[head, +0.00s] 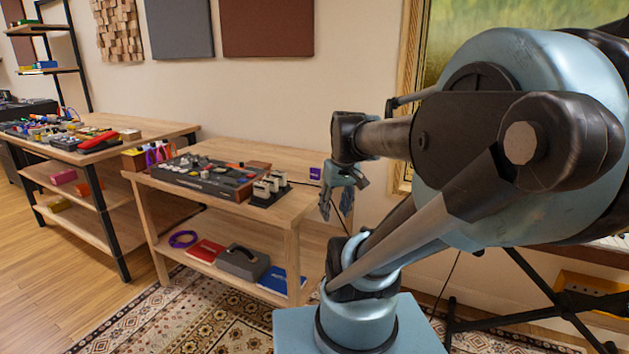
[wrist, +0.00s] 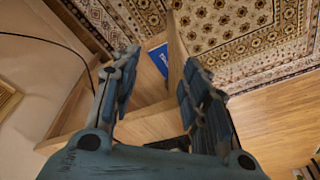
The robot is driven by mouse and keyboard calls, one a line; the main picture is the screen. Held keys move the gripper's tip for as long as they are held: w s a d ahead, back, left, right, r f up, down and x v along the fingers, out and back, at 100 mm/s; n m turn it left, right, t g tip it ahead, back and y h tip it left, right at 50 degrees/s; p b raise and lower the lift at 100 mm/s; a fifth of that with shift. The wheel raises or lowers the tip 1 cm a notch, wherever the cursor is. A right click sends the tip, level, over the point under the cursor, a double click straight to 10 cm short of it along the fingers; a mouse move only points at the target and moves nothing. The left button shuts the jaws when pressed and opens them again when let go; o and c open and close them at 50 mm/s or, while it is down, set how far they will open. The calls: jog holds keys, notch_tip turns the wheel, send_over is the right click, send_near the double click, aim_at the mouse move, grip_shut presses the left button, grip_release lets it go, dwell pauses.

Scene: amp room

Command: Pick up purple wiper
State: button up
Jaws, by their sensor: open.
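My gripper (head: 338,192) hangs with its fingers down by the right end of the near wooden table. In the wrist view its two fingers (wrist: 160,68) are apart with nothing between them. A small purple block-like item (head: 315,174) sits at the table's right back corner, just left of my gripper. It may be the purple wiper, but it is too small to tell. Upright purple and orange items (head: 160,153) stand in a box at the table's left end. No purple item shows clearly in the wrist view.
The near table (head: 290,208) holds a mixing board (head: 205,175) and a small device with pale knobs (head: 268,190). Its lower shelf holds a purple coil (head: 183,239), a grey case (head: 242,262) and a blue book (head: 283,281), which the wrist view shows too (wrist: 160,58). A wall stands behind.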

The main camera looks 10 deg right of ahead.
jog(key=w+d+r+n+y, duration=0.1)
jog(key=w+r+n, duration=0.1)
jog(key=w+r, duration=0.45)
jog(key=w+r+n, duration=0.2)
jog(key=w+r, duration=0.1)
jog(key=w, duration=0.6)
jog(key=n+y, duration=0.2)
jog(key=n, duration=0.2)
send_near(315, 169)
jog(key=shift+t, duration=0.3)
jog(key=x, duration=0.3)
jog(key=d+x, duration=0.1)
jog(key=x, duration=0.1)
jog(key=shift+w+f, duration=0.2)
jog(key=shift+w, duration=0.2)
jog(key=shift+a+x, duration=0.15)
jog(key=shift+x, duration=1.25)
jog(key=shift+a+x, duration=0.1)
jog(key=shift+x, duration=1.3)
jog(key=shift+r, duration=0.1)
grip_shut()
